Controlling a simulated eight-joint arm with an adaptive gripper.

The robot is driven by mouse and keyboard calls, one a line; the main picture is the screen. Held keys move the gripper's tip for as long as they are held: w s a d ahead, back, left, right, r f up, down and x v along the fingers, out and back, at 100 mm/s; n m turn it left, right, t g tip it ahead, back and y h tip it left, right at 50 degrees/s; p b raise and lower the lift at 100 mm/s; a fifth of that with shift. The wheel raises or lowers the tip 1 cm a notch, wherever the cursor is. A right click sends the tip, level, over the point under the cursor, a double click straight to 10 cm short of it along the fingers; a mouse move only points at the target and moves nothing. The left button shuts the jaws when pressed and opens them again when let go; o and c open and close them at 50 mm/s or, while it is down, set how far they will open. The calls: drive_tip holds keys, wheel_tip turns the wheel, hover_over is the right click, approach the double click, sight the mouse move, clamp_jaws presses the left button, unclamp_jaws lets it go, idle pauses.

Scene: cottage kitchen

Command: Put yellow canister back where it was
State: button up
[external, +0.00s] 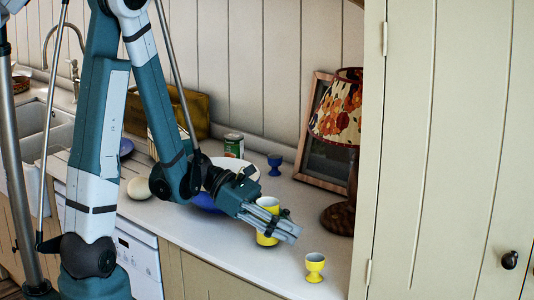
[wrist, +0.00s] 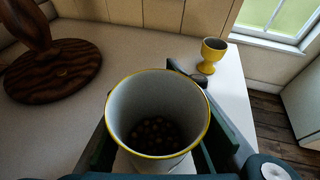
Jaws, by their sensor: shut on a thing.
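The yellow canister (external: 266,240) is upright at the counter's front part, between the fingers of my gripper (external: 287,228), which is shut on it. The fingers cover its middle in the external view. In the wrist view the canister (wrist: 158,112) is open at the top, pale inside with a yellow rim, and holds several small dark round pieces. I cannot tell whether its base touches the counter.
A yellow egg cup (external: 315,266) stands to the right, near the counter's front edge. A lamp (external: 338,112) with a dark wooden base and a picture frame (external: 317,150) stand behind.

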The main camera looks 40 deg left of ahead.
sight(271, 204)
drive_tip(key=shift+f, duration=0.3)
drive_tip(key=shift+f, duration=0.15)
drive_tip(key=o, duration=1.3)
drive_tip(key=shift+c, duration=0.2)
drive_tip(key=shift+a+r, duration=0.1)
drive_tip(key=shift+r, duration=0.15)
drive_tip(key=shift+p+v, duration=0.9)
drive_tip(key=shift+v, duration=4.95)
drive_tip(key=shift+f, duration=0.1)
